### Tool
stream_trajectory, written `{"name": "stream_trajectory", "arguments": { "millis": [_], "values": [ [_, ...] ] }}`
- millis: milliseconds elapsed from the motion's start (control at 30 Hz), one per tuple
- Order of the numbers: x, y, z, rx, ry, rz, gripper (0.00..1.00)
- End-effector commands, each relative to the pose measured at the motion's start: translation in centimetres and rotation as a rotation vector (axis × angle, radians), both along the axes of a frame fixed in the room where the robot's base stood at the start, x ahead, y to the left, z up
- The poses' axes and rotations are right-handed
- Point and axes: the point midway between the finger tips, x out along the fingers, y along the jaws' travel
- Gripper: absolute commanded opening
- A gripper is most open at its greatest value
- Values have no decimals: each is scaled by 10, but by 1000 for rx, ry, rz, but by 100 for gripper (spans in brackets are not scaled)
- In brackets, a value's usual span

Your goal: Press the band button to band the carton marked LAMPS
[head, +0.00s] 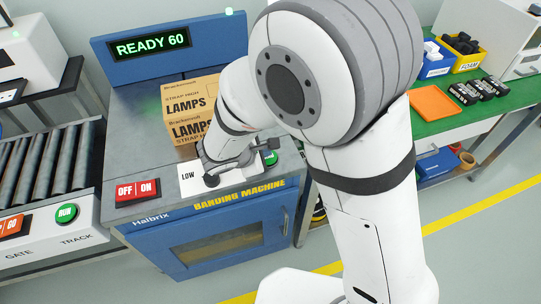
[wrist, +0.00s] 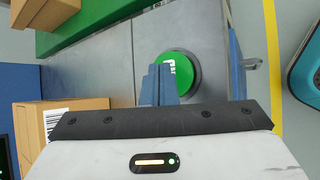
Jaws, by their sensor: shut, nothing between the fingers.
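The carton marked LAMPS (head: 190,112) sits on the bed of the blue banding machine (head: 220,245). A cardboard carton also shows at the left of the wrist view (wrist: 75,118). A round green button (head: 271,158) is on the machine's top at the front right; it also shows in the wrist view (wrist: 183,70), with white lettering partly hidden. My gripper (wrist: 161,76) is shut and empty, its blue fingers at the left edge of the green button. I cannot tell whether they touch it. In the head view my arm hides part of the machine top, and the fingertips are unclear.
The display (head: 150,44) reads READY 60. A red OFF/ON switch (head: 137,192) is at the machine's front left. A roller track (head: 50,165) with a green RUN button (head: 67,214) stands left. A green bench (head: 450,122) with bins and an orange tray (head: 433,102) stands right.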

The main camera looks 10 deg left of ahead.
Motion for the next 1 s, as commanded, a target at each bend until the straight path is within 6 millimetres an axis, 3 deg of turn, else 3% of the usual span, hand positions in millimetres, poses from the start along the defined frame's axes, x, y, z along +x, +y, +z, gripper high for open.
{"name": "stream_trajectory", "arguments": {
  "millis": [667, 1000],
  "values": [
    [0, 0, -4, 0, 1, -1, 0],
    [0, 0, 11, 1, 0, -1, 0]
  ]
}}
